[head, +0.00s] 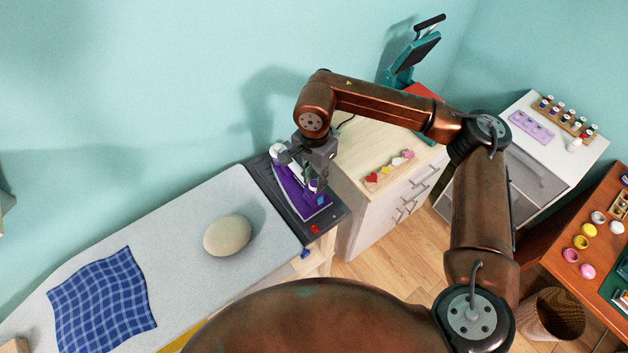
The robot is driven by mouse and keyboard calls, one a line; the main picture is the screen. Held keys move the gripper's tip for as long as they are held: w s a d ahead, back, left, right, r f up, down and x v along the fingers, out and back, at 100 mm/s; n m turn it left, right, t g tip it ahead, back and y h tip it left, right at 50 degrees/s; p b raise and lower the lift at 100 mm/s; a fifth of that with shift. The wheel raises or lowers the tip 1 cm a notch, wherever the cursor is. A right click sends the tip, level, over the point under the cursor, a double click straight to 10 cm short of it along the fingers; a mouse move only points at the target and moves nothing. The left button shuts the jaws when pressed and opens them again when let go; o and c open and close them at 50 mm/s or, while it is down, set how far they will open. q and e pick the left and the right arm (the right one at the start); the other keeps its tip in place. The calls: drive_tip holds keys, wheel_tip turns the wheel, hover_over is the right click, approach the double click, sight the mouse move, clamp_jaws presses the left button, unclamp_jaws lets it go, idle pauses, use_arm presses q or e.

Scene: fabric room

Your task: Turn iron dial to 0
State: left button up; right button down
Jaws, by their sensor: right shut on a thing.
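A purple and white iron (288,189) rests on a dark grey stand (266,187) at the right end of the ironing board. My right gripper (316,190) reaches down over the iron and is shut on a part of it near its lower right end, where a small light knob-like part shows. The dial's marks are too small to read and mostly hidden by the fingers. My left gripper is out of view.
The grey ironing board (180,232) holds a beige rounded object (227,236) and a blue checked cloth (102,302). A wooden-topped cabinet (362,146) stands right of the iron stand. A teal press (412,57) stands behind.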

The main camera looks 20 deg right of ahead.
sight(314, 184)
drive_tip(key=shift+n+b, duration=0.35)
drive_tip(key=shift+n, duration=0.25)
drive_tip(key=c, duration=1.6)
unclamp_jaws()
wheel_tip(314, 184, up, 12)
